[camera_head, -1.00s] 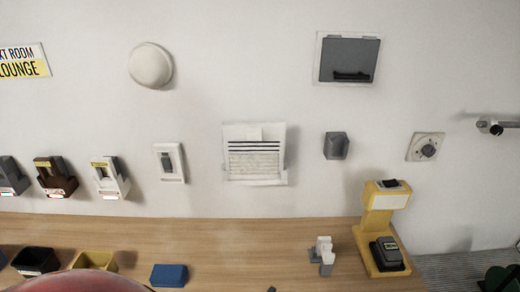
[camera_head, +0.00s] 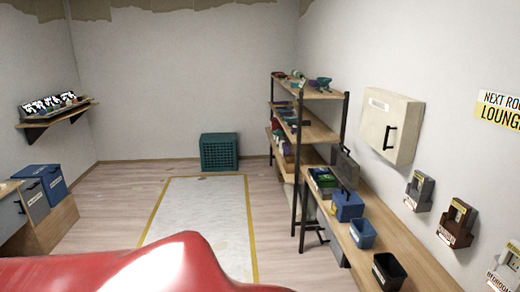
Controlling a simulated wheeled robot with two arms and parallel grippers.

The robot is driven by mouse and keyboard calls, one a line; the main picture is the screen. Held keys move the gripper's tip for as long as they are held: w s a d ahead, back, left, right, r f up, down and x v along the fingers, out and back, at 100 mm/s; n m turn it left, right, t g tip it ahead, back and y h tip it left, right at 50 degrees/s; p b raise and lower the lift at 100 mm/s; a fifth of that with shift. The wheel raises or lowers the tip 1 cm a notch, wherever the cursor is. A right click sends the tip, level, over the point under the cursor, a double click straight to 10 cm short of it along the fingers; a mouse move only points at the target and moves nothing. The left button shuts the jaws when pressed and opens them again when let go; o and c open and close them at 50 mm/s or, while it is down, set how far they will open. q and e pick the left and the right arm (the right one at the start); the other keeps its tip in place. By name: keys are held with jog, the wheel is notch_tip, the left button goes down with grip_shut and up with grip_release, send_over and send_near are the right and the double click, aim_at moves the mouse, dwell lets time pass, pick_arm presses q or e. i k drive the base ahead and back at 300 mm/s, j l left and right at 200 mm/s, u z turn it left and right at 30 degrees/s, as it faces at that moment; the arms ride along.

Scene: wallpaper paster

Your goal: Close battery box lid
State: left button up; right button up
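An open box (camera_head: 323,181) with green and yellow contents stands on the wooden bench at right of centre. A dark grey panel with a handle, perhaps its raised lid (camera_head: 347,167), stands upright at its right side. I cannot read a label, so I cannot tell for sure that this is the battery box. A blue box (camera_head: 349,206) stands just in front and hides part of it. Neither of my grippers is in view.
The wooden bench (camera_head: 425,267) runs along the right wall with a blue bin (camera_head: 362,233) and a black bin (camera_head: 388,271). A tall shelf (camera_head: 308,92) stands behind. A white cabinet (camera_head: 390,125) hangs on the wall. The floor mat (camera_head: 200,215) is clear.

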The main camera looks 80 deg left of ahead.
aim_at(346, 168)
jog(key=u, duration=1.95)
jog(key=i+j, duration=0.25)
jog(key=i, duration=0.2)
jog(key=i+j, duration=0.25)
jog(key=i, duration=0.2)
jog(key=i+j, duration=0.25)
jog(key=i, duration=0.2)
jog(key=i+j, duration=0.25)
jog(key=i, duration=0.2)
jog(key=i+j+u, duration=0.1)
jog(key=i+j, duration=0.15)
jog(key=i, duration=0.2)
jog(key=i+j, duration=0.2)
jog(key=i, duration=0.25)
jog(key=i+j, duration=0.2)
jog(key=i, duration=0.3)
